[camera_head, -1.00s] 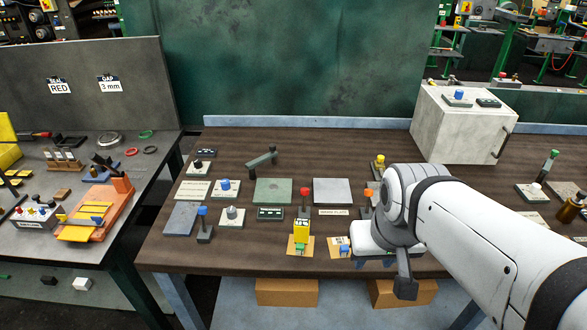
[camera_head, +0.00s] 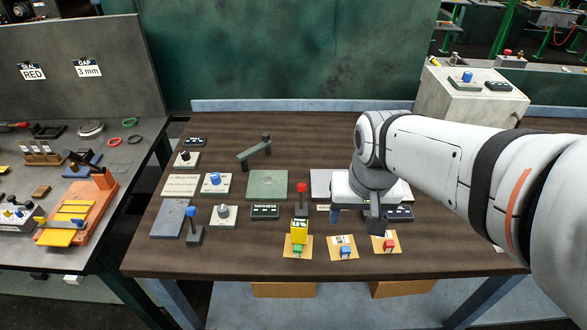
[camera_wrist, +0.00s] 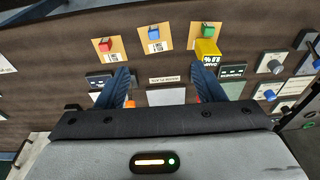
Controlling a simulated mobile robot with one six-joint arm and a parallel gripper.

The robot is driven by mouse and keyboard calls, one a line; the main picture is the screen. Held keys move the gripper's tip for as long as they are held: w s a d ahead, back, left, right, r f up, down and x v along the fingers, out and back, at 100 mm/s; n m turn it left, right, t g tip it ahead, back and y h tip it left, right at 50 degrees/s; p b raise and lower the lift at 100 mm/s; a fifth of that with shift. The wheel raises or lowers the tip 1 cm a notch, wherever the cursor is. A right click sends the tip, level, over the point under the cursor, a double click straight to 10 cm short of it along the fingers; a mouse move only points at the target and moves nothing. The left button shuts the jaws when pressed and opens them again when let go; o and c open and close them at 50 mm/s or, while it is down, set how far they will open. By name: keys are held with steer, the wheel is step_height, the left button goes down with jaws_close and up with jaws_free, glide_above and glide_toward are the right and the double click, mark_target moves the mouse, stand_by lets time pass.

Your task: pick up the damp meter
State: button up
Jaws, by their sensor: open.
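The damp meter is a small yellow block (camera_head: 299,230) with a dark display, standing near the table's front edge by the tan card with the green cube. In the wrist view its yellow body (camera_wrist: 207,50) shows "DAMP" lettering and a percent reading, close to the tip of the right finger. My gripper (camera_head: 354,222) is open and empty, to the right of the meter in the head view. In the wrist view the meter lies outside the gap between the blue fingers (camera_wrist: 165,82), on the right. The fingers' height above the table is hard to tell.
A red-knobbed lever (camera_head: 301,190) stands right behind the meter. The green cube (camera_head: 297,249) is in front of it. Tan cards with a blue cube (camera_head: 345,251) and a red cube (camera_head: 389,245) lie to the right. A knob block (camera_head: 224,212) and a dark display plate (camera_head: 265,211) are left.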

steer(key=m+g, duration=0.1)
steer(key=g, duration=0.1)
glide_above(299, 223)
steer(key=f, duration=0.6)
steer(key=shift+s+d+f, duration=0.1)
steer(key=shift+s, duration=0.15)
steer(key=shift+f, duration=0.3)
steer(key=f, duration=0.4)
steer(key=f+p, duration=0.1)
steer(key=f, duration=0.2)
steer(key=shift+w+f, duration=0.1)
steer(key=shift+w, duration=0.15)
steer(key=c, duration=1.3)
